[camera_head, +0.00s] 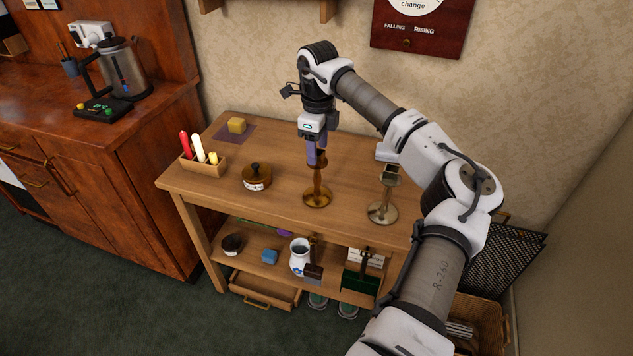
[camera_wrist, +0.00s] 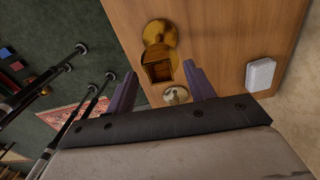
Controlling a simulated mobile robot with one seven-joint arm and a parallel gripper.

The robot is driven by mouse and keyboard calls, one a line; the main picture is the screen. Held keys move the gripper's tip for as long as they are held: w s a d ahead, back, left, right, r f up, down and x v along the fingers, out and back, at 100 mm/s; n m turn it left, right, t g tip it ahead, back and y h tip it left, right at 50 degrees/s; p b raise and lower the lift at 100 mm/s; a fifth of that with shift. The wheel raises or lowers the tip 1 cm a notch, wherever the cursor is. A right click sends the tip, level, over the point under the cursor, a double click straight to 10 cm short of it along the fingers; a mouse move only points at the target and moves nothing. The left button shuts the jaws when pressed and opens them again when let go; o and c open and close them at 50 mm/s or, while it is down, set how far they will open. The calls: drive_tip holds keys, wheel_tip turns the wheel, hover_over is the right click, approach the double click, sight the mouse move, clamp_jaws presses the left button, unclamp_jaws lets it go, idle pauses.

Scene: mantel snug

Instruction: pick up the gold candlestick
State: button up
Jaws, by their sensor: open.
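The gold candlestick (camera_head: 317,194) stands upright on the wooden table, with a round base and a square cup at the top. My gripper (camera_head: 317,158) points down at its top, with its purple fingers open. In the wrist view the candlestick (camera_wrist: 164,34) shows from above, and its cup lies in line with the gap between my fingertips (camera_wrist: 160,76). I cannot tell whether the fingers reach down around the cup. Nothing is held. Part of the cup is hidden by the fingers in the head view.
A duller, silvery candlestick (camera_head: 382,212) stands to the right, near my arm. A lidded round pot (camera_head: 256,177) and a box of candles (camera_head: 204,166) are to the left. A yellow block (camera_head: 237,125) lies at the back left. The wall is close behind the table.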

sight(317, 165)
drive_tip(key=shift+f+p, duration=0.5)
drive_tip(key=shift+f, duration=2.7)
drive_tip(key=c, duration=1)
drive_tip(key=shift+r, duration=0.1)
drive_tip(key=shift+c, duration=0.2)
